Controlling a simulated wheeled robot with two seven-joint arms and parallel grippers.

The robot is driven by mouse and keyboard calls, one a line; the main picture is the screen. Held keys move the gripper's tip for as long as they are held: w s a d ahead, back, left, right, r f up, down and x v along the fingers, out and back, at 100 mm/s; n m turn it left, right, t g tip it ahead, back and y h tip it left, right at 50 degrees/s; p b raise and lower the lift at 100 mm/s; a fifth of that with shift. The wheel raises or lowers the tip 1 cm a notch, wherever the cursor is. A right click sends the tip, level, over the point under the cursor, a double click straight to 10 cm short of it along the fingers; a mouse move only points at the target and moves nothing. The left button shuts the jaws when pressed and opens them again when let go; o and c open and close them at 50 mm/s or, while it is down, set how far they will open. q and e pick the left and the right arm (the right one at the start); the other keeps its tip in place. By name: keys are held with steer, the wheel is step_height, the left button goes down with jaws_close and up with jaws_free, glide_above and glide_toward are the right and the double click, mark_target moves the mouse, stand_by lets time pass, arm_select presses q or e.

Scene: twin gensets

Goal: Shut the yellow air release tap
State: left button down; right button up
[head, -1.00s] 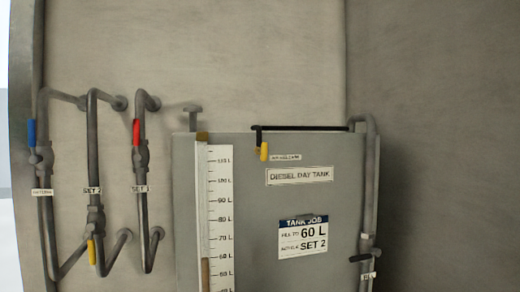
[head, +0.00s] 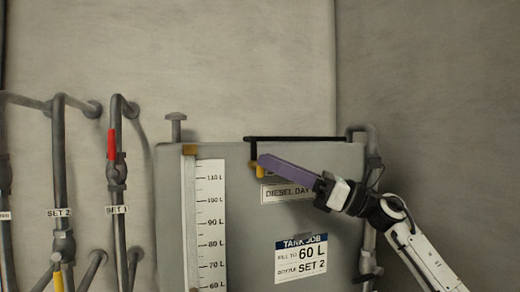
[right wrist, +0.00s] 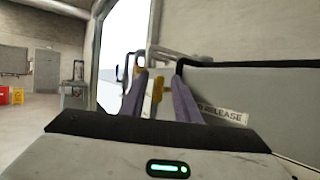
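The air release tap has a short yellow handle (head: 257,171) hanging down from the thin black pipe at the top of the grey diesel day tank (head: 230,147). My right gripper (head: 264,161) reaches in from the right, its purple fingers at the yellow handle and covering part of its label. In the right wrist view the two fingers are apart, with the yellow handle (right wrist: 157,90) showing between them. I cannot tell whether either finger touches it. The label reading "RELEASE" (right wrist: 225,114) shows beside the right finger. My left gripper is not in view.
A level scale (head: 211,225) and a job card reading 60 L, SET 2 (head: 301,259) are on the tank front. Left of the tank, wall pipes carry a red lever (head: 112,144) and another yellow lever (head: 57,278). A grey pipe (head: 371,180) runs down the tank's right side.

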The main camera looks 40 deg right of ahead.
steer(key=p+x, duration=0.1)
steer(key=x, duration=0.2)
steer(key=shift+w+a+r, duration=0.1)
steer(key=shift+w, duration=0.1)
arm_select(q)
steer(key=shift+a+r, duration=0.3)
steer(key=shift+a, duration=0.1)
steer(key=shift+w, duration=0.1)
arm_select(e)
jaws_close()
